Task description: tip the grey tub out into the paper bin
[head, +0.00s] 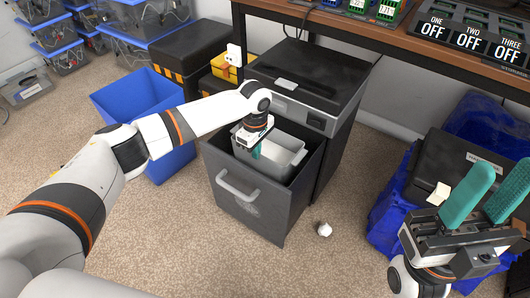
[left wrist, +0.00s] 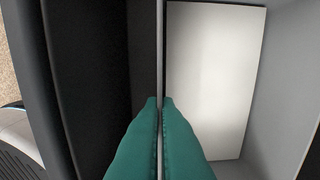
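The grey tub (head: 290,156) is upright inside the mouth of a dark pull-out bin (head: 270,212) with a light handle. The left wrist view looks down at the tub's grey wall (left wrist: 287,85) and a flat white surface inside; I cannot tell whether that is its floor or paper. My left gripper (head: 256,153) is at the tub's left side. Its teal fingers (left wrist: 160,100) are close together, pinching the thin near wall. Whether the tub rests or hangs is hidden. My right gripper (head: 500,175) is empty, its teal fingers apart, at the right.
An open blue bin (head: 181,157) stands left of the dark bin. A crumpled white piece (head: 324,229) lies on the carpet. A dark cabinet (head: 312,85) rises behind the bin, beside a desk (head: 395,40). Blue bags and a black box (head: 455,165) are at the right.

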